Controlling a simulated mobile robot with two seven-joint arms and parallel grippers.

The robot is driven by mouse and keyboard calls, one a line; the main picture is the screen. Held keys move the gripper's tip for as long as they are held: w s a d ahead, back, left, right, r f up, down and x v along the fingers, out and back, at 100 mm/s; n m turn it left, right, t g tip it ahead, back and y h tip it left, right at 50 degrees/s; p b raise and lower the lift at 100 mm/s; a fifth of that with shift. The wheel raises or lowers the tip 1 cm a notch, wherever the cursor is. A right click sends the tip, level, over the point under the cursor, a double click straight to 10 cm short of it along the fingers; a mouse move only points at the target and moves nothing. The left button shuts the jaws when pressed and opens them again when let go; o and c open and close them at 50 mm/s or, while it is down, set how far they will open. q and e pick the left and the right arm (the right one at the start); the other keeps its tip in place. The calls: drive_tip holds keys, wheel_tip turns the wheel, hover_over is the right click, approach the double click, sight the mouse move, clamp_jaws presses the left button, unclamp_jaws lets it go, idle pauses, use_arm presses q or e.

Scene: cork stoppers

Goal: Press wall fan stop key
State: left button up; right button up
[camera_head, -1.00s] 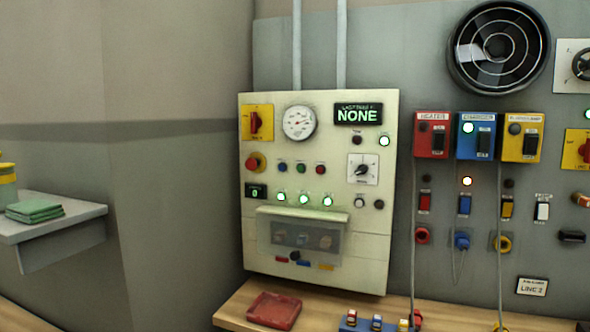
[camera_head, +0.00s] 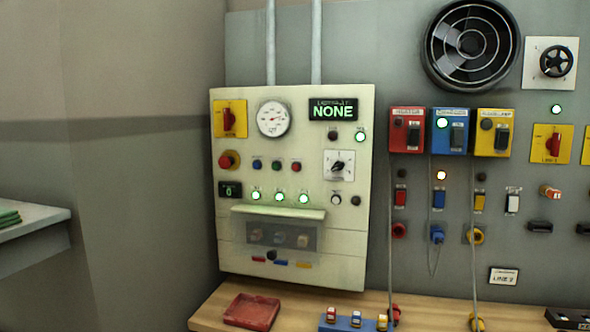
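The round dark wall fan (camera_head: 433,45) is mounted high at the right of centre. I cannot tell which control is its stop key. The cream control panel (camera_head: 225,272) carries a red mushroom button (camera_head: 228,160), small blue (camera_head: 257,164), green (camera_head: 276,165) and red (camera_head: 295,166) buttons, and several lit green lamps (camera_head: 256,195). Its display (camera_head: 333,110) reads "NONE". Right of it are red (camera_head: 407,143), blue (camera_head: 449,143) and yellow (camera_head: 495,143) switch boxes; the lamp on the blue one is lit. Labels are mostly too small to read. Neither gripper is in view.
A wooden bench (camera_head: 285,300) runs below the panel, with a red tray (camera_head: 252,311) and a blue block with small items (camera_head: 340,325) on it. A grey shelf (camera_head: 40,218) juts out at the left. Cables (camera_head: 475,270) hang in front of the right wall.

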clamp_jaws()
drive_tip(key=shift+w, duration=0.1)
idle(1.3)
